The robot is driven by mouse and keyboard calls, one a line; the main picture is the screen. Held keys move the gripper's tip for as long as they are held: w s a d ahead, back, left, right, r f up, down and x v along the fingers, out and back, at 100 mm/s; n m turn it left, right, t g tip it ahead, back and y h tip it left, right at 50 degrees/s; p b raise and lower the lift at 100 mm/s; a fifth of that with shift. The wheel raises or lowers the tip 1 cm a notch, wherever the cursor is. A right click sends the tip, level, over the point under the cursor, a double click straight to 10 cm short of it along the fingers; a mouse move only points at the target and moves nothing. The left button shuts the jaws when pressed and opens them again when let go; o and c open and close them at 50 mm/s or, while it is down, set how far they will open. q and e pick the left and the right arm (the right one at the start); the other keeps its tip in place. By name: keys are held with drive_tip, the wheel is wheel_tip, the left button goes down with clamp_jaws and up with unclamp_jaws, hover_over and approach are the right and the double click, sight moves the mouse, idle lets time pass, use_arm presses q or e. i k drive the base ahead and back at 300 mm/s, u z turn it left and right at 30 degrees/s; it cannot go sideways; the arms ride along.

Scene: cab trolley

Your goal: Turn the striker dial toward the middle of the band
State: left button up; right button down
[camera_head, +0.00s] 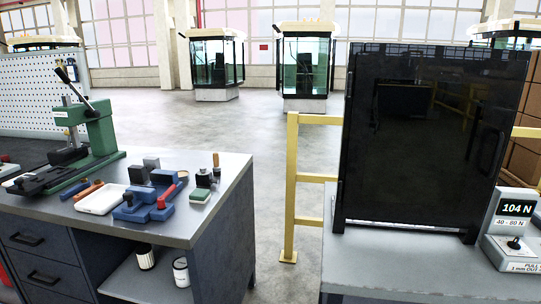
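A grey gauge box (496,258) stands at the right edge on the right bench, beside a tall dark glossy door panel (420,140). Its display (515,208) reads 104 N. A label (512,224) below it reads 40 - 80 N. A small black knob (514,243) sticks out of the box under that label; no other dial shows clearly, and I cannot tell for sure that this is the striker dial. A partly cut-off label under the knob begins with PULL. Neither of my grippers is in view.
The left workbench (225,172) carries a green lever press (100,130), a blue vise (140,210), a white tray (98,204) and small tools. A yellow rail (291,190) stands behind the gap between the benches. The right bench's front top (400,270) is clear.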

sight(514, 245)
drive_tip(key=z, duration=2.55)
drive_tip(key=i, duration=1.65)
drive_tip(key=u, duration=0.45)
